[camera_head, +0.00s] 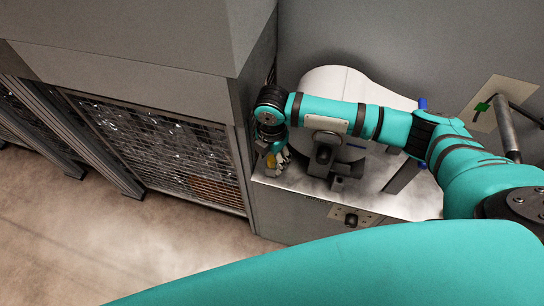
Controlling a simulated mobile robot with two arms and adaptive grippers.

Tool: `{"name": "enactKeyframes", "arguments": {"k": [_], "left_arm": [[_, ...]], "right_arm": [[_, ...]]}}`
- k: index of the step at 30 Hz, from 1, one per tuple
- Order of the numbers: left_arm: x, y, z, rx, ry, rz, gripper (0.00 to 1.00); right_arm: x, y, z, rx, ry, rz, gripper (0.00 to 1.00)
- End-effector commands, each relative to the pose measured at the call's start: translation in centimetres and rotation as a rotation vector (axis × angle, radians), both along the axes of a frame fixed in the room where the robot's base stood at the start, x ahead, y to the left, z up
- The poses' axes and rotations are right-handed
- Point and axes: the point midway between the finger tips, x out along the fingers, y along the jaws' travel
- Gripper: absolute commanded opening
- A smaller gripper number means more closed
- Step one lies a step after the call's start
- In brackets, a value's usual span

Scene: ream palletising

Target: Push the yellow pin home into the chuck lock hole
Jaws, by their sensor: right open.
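My right arm reaches in from the right, and its gripper (279,163) points down at the left edge of the grey machine top. A small yellow piece (270,160), probably the yellow pin, shows at the gripper's fingers. The gripper is open; I cannot tell whether the fingers touch the yellow piece. A dark grey block (324,157), possibly part of the chuck, stands to the right of the gripper, in front of a large white round body (335,80). I cannot make out the lock hole. My left gripper is out of view.
The machine top (292,179) has some bare room at its front left. A tall grey cabinet (130,70) with a mesh front stands close on the left. A plate with a green part (483,106) is at the right. Floor (80,220) is clear at lower left.

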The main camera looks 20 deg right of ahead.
Motion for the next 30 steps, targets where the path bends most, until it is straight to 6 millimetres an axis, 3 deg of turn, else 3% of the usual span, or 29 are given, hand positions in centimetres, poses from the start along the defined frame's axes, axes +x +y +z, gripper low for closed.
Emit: {"name": "enactKeyframes", "arguments": {"k": [10,21,23,24,30], "left_arm": [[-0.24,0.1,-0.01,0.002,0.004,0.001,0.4],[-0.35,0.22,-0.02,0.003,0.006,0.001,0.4],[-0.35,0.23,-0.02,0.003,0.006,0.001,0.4],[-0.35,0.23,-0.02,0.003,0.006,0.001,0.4],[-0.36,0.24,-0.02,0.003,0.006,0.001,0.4]], "right_arm": [[-0.05,0.02,-0.37,0.0,0.001,0.001,0.5],[-0.04,0.03,-0.33,0.001,0.001,0.001,0.02],[-0.03,0.03,-0.33,0.001,0.001,0.001,0.0],[-0.04,0.04,-0.33,0.001,0.001,0.001,0.22],[-0.03,0.03,-0.32,0.001,0.001,0.001,0.0]]}}
